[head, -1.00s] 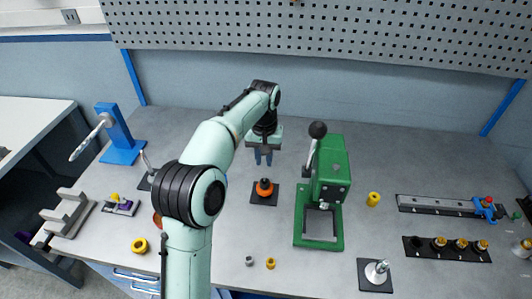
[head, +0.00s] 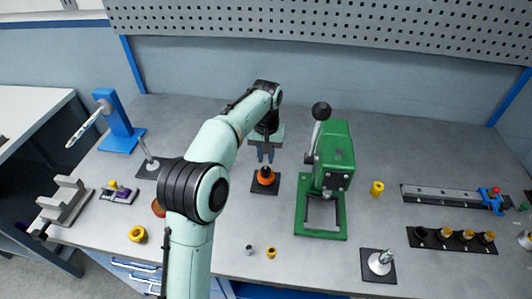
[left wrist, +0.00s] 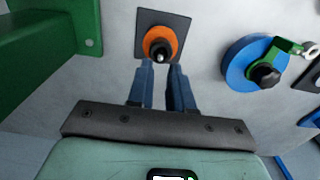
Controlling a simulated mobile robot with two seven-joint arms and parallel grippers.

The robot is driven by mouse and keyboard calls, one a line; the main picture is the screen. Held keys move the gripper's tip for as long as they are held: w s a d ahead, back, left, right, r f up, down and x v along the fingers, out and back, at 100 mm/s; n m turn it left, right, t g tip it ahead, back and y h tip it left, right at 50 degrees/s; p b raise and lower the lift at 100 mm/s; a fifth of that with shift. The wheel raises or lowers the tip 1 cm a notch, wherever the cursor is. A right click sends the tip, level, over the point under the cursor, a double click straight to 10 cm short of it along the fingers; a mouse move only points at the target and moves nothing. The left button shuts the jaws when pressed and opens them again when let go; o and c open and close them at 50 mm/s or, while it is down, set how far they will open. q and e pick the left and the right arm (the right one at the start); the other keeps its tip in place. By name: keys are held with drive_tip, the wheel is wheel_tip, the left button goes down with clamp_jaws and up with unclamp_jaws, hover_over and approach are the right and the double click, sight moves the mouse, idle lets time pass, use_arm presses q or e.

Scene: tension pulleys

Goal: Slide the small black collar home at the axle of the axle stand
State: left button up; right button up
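The piece that looks like the axle stand is a dark square plate (head: 275,188) with an orange round part (head: 263,181) on it. In the left wrist view the same plate (left wrist: 183,22) carries the orange part (left wrist: 174,38), with a small black collar (left wrist: 160,52) around a bright metal tip at its middle. My left gripper (head: 265,157) points down just above it. Its blue fingers (left wrist: 160,68) are apart, one toward each side of the collar, and I see nothing held. How far the collar sits along the axle cannot be told. My right gripper is not in view.
A green press (head: 335,165) stands close on the right. A blue pulley (left wrist: 245,65) with a green bracket lies nearby, hidden by my arm in the head view. A blue stand (head: 118,120) with a silver rod is at far left. The front holds small loose rings (head: 271,253).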

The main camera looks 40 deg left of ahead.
sight(266, 167)
use_arm(q)
drive_tip(key=shift+f+b, duration=0.65)
drive_tip(key=shift+f, duration=1.15)
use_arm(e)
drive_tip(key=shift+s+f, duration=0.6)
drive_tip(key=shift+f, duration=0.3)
use_arm(q)
drive_tip(key=shift+f, duration=0.15)
drive_tip(key=shift+s, duration=0.1)
wheel_tip(266, 167, up, 3)
drive_tip(key=shift+r+p, duration=0.15)
drive_tip(key=shift+p, duration=0.85)
drive_tip(key=shift+r+p, duration=1.35)
drive_tip(key=shift+r, duration=1.15)
drive_tip(key=shift+w, duration=0.2)
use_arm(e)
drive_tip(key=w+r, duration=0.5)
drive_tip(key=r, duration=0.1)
use_arm(q)
drive_tip(key=shift+f, duration=0.1)
drive_tip(key=shift+s, duration=0.2)
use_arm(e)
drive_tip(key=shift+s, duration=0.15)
